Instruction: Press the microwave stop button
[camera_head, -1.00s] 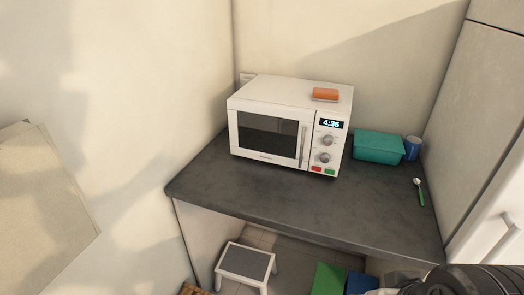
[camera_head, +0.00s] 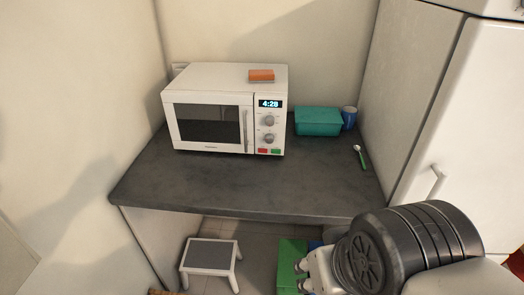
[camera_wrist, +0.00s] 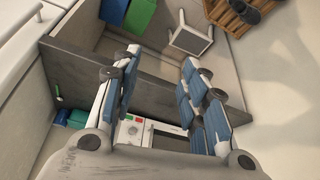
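The white microwave (camera_head: 225,108) stands on the dark counter with its door closed and its display (camera_head: 270,104) lit at 4:28. Below two round knobs are a red button (camera_head: 263,151) and a green button (camera_head: 276,152); neither carries a legible label. In the wrist view the microwave (camera_wrist: 133,131) shows partly between my fingers. My gripper (camera_wrist: 162,92) is open and empty, its blue-padded fingers apart. In the head view my arm is at the lower right, in front of and below the counter edge, clear of the microwave.
An orange block (camera_head: 261,75) lies on the microwave. A teal container (camera_head: 318,121), a blue cup (camera_head: 349,117) and a green-handled spoon (camera_head: 361,157) are on the counter (camera_head: 240,185). A stool (camera_head: 210,257) stands on the floor. A white fridge (camera_head: 465,130) is at right.

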